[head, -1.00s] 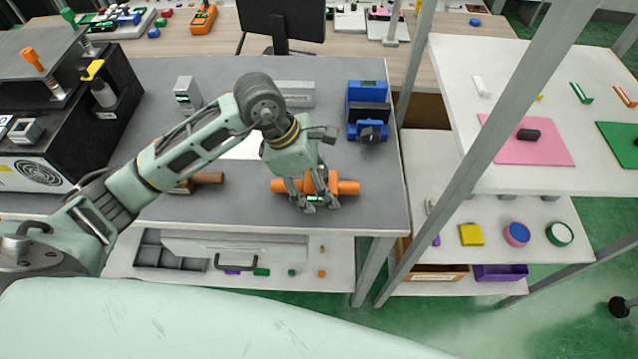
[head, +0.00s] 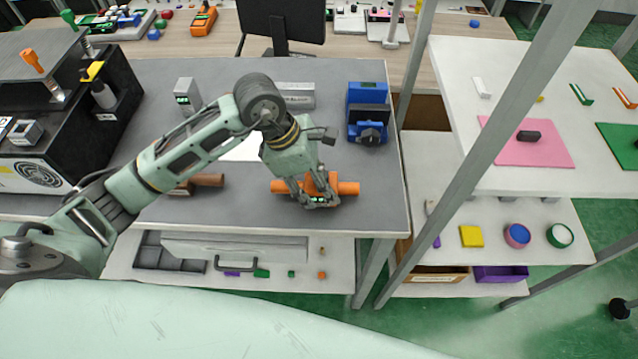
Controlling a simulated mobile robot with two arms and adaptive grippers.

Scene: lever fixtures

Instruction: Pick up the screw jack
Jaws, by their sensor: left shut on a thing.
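The orange screw jack (head: 348,188) lies on the grey worktop near its front right edge, with its long round bar running left to right. My left gripper (head: 321,201) reaches down over its middle, and its fingers are shut on it. The fingers and wrist hide the middle of the screw jack; both bar ends show. I cannot see a gap between it and the worktop. My right gripper is not in view.
A blue device (head: 367,112) stands behind to the right, and a grey block (head: 296,95) lies behind the gripper. A brown cylinder (head: 208,180) lies to the left. A slanted metal post (head: 462,170) and white shelves stand to the right.

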